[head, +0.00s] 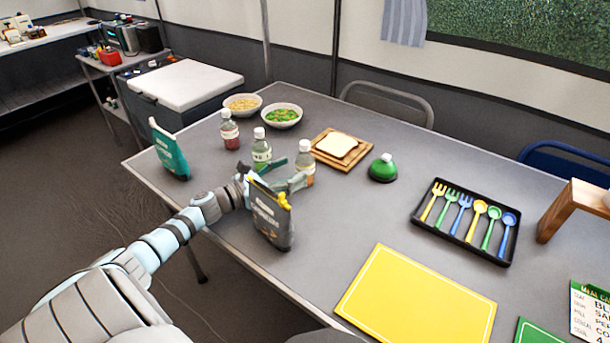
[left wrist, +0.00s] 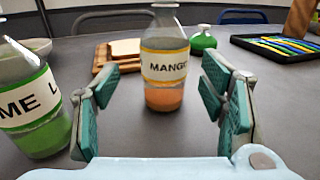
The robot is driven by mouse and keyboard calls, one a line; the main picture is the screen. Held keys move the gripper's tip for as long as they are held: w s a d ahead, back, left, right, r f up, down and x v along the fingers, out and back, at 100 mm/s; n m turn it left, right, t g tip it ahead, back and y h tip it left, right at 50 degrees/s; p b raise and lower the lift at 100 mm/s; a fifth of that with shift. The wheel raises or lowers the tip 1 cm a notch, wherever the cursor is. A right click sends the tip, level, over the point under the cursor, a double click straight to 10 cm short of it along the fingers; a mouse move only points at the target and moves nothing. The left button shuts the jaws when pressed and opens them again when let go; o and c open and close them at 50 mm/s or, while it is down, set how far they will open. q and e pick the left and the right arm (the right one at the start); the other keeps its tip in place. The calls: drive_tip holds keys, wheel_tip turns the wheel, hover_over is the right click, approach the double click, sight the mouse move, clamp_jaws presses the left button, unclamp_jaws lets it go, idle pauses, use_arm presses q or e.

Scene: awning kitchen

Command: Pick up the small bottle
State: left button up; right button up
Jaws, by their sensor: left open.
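Three small clear bottles with white caps stand upright on the grey table. The mango bottle (head: 306,164), with orange contents, is the one nearest my left gripper (head: 289,174). In the left wrist view, the mango bottle (left wrist: 165,68) stands ahead, centred between the open teal fingers, with no visible contact. The lime bottle (head: 261,149), with green contents, is left of the gripper; it also shows at the left edge of the wrist view (left wrist: 35,108). A bottle with red contents (head: 230,131) stands farther left. My right gripper is not in view.
A dark pouch (head: 270,218) stands in front of my left gripper, partly hiding it. A black utensil tray (head: 428,222) and yellow mat (head: 417,304) lie right.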

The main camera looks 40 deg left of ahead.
sight(297, 169)
use_arm(q)
drive_tip(key=x, duration=0.4)
drive_tip(key=shift+w+d+r, duration=0.1)
drive_tip(key=shift+w+d, duration=0.2)
drive_tip(key=shift+d, duration=0.05)
drive_tip(key=c, duration=1.1)
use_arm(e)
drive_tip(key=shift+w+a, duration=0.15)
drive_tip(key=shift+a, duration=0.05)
use_arm(q)
wheel_tip(297, 169, up, 20)
drive_tip(key=p, duration=0.9)
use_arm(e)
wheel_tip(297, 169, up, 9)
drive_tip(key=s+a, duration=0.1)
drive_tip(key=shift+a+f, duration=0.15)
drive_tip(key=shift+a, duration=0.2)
